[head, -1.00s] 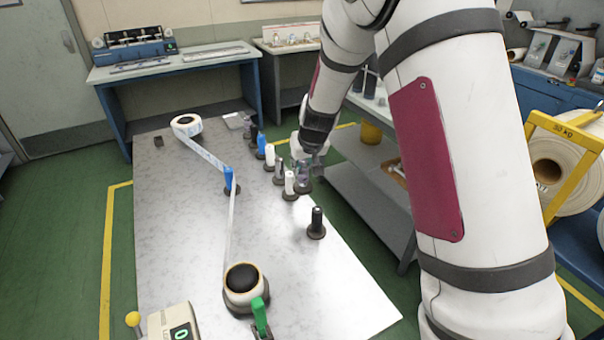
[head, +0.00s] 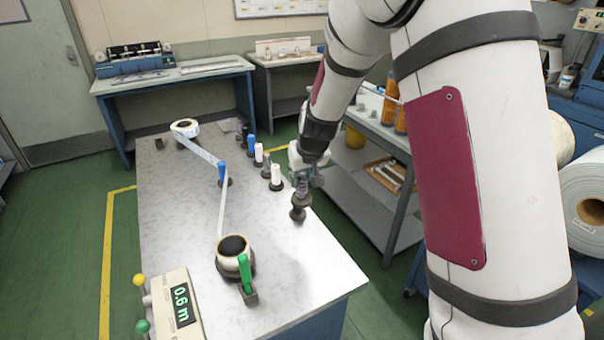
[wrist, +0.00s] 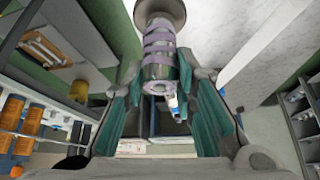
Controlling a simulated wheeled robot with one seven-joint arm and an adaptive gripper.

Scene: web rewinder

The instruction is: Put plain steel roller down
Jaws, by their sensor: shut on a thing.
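I cannot tell whether the roller touches the base or the table.
A row of posts with white, blue and dark rollers, including a white roller (head: 276,174), stands behind my gripper. A label strip (head: 221,205) runs from the far reel (head: 185,128) to the near reel (head: 233,247). A grey shelf cart (head: 370,190) stands right.

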